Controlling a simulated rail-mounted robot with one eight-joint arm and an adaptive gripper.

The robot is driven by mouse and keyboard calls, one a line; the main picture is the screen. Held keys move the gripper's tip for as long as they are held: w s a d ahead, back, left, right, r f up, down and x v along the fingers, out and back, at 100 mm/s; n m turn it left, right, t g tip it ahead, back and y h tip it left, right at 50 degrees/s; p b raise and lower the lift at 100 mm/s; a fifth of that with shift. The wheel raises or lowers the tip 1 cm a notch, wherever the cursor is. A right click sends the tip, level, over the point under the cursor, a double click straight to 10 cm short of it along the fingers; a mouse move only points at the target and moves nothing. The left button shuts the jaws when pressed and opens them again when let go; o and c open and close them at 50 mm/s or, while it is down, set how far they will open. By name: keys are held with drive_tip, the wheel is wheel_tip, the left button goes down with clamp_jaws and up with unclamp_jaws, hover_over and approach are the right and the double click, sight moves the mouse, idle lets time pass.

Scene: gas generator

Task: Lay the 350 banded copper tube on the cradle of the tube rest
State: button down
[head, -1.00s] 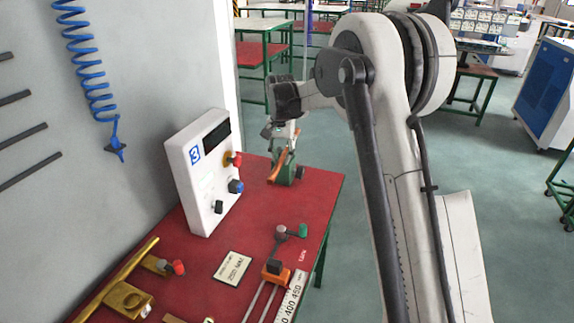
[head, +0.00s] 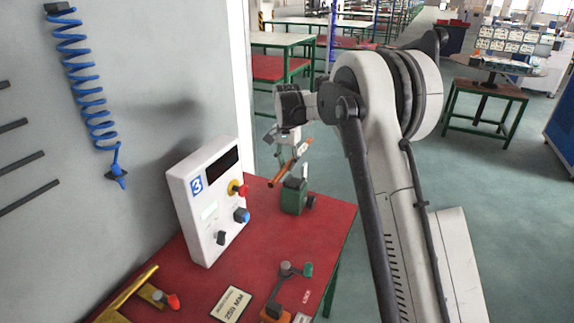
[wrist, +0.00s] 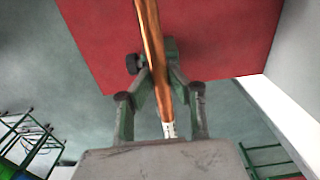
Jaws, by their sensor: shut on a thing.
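The copper tube (head: 287,168) is held slantwise in my gripper (head: 290,150), above the far end of the red table. A pale band shows near one end of the tube; its number cannot be read. In the wrist view the tube (wrist: 154,55) runs lengthwise between my gripper fingers (wrist: 160,85), with its white end near the palm. A green block (head: 293,197) with a dark knob stands on the table just below the tube. A gap seems to separate them. I cannot tell for certain whether this block is the tube rest; no cradle shows clearly.
A white control box (head: 207,205) with coloured buttons stands left of the block, near the wall. The red table (head: 262,245) is clear between.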

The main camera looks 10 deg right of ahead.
wheel_tip(320, 180, down, 6)
drive_tip(key=b, duration=0.4)
drive_tip(key=shift+f+b, duration=1.55)
drive_tip(key=shift+b, duration=0.25)
idle(1.4)
drive_tip(key=c, duration=1.6)
unclamp_jaws()
drive_tip(key=shift+o, duration=0.2)
wheel_tip(320, 180, up, 12)
drive_tip(key=shift+r, duration=0.1)
